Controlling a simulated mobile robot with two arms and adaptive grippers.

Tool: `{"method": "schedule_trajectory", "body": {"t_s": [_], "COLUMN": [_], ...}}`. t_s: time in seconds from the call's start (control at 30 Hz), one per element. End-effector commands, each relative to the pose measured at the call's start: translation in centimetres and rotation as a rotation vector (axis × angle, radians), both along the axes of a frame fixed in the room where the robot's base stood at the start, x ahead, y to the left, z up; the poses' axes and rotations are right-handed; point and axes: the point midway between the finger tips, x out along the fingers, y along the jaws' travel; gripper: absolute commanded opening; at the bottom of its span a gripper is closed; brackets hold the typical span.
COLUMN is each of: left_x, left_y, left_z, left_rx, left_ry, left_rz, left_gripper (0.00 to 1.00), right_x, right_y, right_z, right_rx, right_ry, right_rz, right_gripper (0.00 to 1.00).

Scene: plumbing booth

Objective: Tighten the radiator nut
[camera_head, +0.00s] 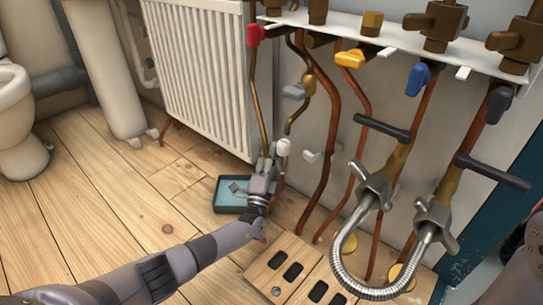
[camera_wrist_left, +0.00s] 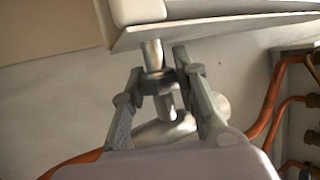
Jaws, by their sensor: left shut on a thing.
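The white radiator (camera_head: 200,75) stands on the wall at the upper left; its lower edge (camera_wrist_left: 215,30) crosses the top of the left wrist view. In that view a grey nut (camera_wrist_left: 157,82) sits on a short metal pipe stub under the radiator. My left gripper (camera_wrist_left: 158,73) is shut on the nut, one finger on each side. In the head view my left gripper (camera_head: 266,168) is at the radiator's lower right corner, and the nut cannot be made out there. A pale valve body (camera_wrist_left: 168,128) shows behind the fingers. My right gripper is not in view.
A teal tray (camera_head: 228,207) lies on the floor beside my left gripper. Copper pipes and coloured valves, such as a red one (camera_head: 255,35), line the wall to the right. A braided hose (camera_head: 350,272) loops at the front.

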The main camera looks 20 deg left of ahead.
Motion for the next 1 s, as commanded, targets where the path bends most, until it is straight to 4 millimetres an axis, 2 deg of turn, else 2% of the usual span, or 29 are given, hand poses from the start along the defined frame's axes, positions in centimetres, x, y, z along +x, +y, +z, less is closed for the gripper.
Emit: {"method": "schedule_trajectory", "body": {"t_s": [0.5, 1.0], "left_x": [0.01, -0.04], "left_y": [-0.06, 0.08], "left_z": [-0.06, -0.08], "left_rx": [-0.059, -0.073], "left_ry": [-0.156, -0.191], "left_rz": [0.001, 0.002], "left_gripper": [0.00, 0.00], "right_x": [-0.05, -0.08], "right_y": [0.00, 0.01], "right_z": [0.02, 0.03], "right_rx": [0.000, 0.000], "right_ry": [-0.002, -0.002], "right_rz": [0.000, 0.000], "right_gripper": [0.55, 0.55]}}
